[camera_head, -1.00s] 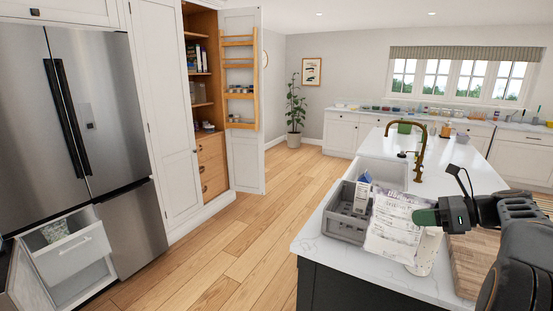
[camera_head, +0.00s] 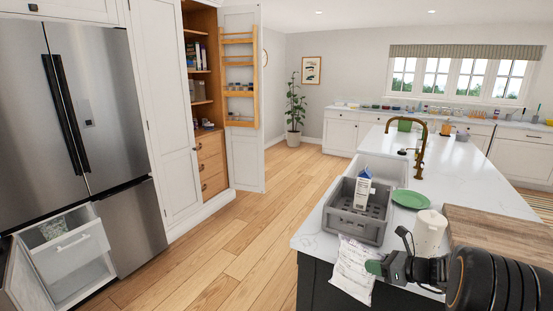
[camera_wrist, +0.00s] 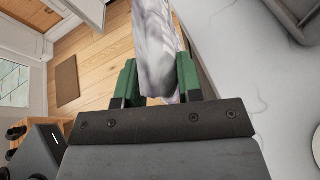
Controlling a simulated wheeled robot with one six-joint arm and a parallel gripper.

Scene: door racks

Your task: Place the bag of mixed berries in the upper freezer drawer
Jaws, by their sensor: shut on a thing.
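A white printed bag (camera_head: 352,270) hangs from my gripper (camera_head: 376,268) at the front edge of the island. I take it to be the bag of berries, though its print is too small to read. In the wrist view the bag (camera_wrist: 155,50) is between the green fingers of my gripper (camera_wrist: 159,80), which is shut on it. The upper freezer drawer (camera_head: 82,250) is pulled out at the lower left, below the steel fridge doors. A patterned packet (camera_head: 54,229) lies inside it towards the back.
The island (camera_head: 315,236) holds a grey crate (camera_head: 357,226) with a carton (camera_head: 363,188), a green plate (camera_head: 411,199), a white roll (camera_head: 430,233) and a wooden board (camera_head: 490,240). Bare wooden floor (camera_head: 225,262) lies between island and fridge. A tall cupboard door (camera_head: 243,150) stands open.

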